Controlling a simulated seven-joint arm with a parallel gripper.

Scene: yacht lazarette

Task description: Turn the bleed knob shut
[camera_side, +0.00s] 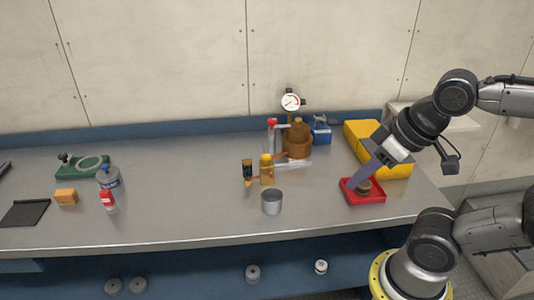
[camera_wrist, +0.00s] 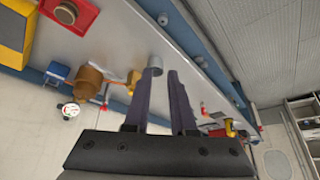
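I cannot tell for sure which part is the bleed knob. A red-topped grey post (camera_side: 271,123) stands beside a brass body (camera_side: 298,148) with a dial gauge (camera_side: 291,102) on top; a red tip (camera_wrist: 103,107) also shows by the brass body (camera_wrist: 88,82) in the wrist view. An orange lever and a grey bar reach out at the brass body's foot. My gripper (camera_side: 354,182) appears in front of the red tray (camera_side: 372,200) in the side view, right of the brass body and apart from it. In the wrist view its two dark fingers (camera_wrist: 160,75) are spread, with nothing between them.
A blue box (camera_side: 321,136) and a yellow case (camera_side: 365,133) are behind, to the right. The bench is clear between the cup and the red extinguisher-like can (camera_side: 108,200).

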